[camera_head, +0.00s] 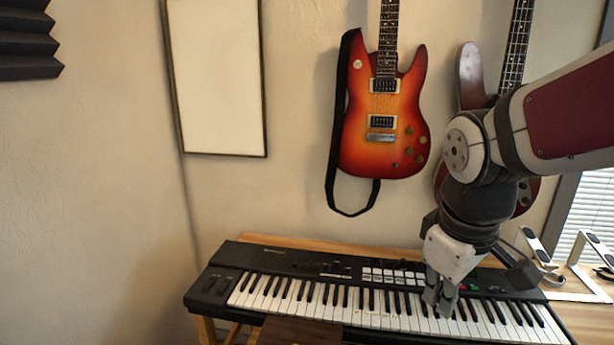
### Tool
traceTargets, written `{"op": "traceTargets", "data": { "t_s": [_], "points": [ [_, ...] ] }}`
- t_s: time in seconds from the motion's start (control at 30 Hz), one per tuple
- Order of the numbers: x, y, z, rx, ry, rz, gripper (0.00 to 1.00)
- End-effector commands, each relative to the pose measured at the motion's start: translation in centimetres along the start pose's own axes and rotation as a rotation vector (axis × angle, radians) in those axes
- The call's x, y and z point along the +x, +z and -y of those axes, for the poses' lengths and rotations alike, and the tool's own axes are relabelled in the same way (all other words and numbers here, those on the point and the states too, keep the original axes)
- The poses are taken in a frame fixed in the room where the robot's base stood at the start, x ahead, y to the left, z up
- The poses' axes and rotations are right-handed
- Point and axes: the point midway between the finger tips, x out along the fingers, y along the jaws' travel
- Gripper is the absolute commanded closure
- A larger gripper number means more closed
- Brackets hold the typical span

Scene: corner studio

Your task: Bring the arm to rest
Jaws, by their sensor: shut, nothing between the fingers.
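My gripper (440,301) is at the right of the head view, at the end of my bent arm, which comes in from the right edge. It points down in front of the keyboard (222,285). Its fingers are together with nothing between them. The fingertips overlap the white keys in the picture; I cannot tell whether they touch them or hover above. My gripper and wrist hide part of the keyboard's control panel and some keys.
A red sunburst guitar (385,135) with a black strap hangs on the wall. A second guitar (470,75) hangs partly behind my arm. A white stand (575,285) is at the right near the window blinds (592,215). A framed panel (215,80) hangs left; open wall lies below it.

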Motion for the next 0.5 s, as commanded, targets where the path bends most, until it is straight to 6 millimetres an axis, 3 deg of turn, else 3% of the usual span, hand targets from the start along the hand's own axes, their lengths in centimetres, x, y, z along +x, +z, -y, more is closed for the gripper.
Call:
{"op": "traceTargets", "data": {
  "t_s": [0.03, 0.2, 0.33, 0.5],
  "points": [
    [-1.4, 1.4, 0.7, 0.064, 0.011, -0.020, 1.00],
    [-4.1, 5.6, 3.1, 0.302, 0.014, -0.079, 1.00],
    [-5.1, 8.3, 4.8, 0.454, 0.000, -0.120, 1.00],
    [-5.6, 10.2, 6.2, 0.575, -0.021, -0.153, 1.00]
  ]
}}
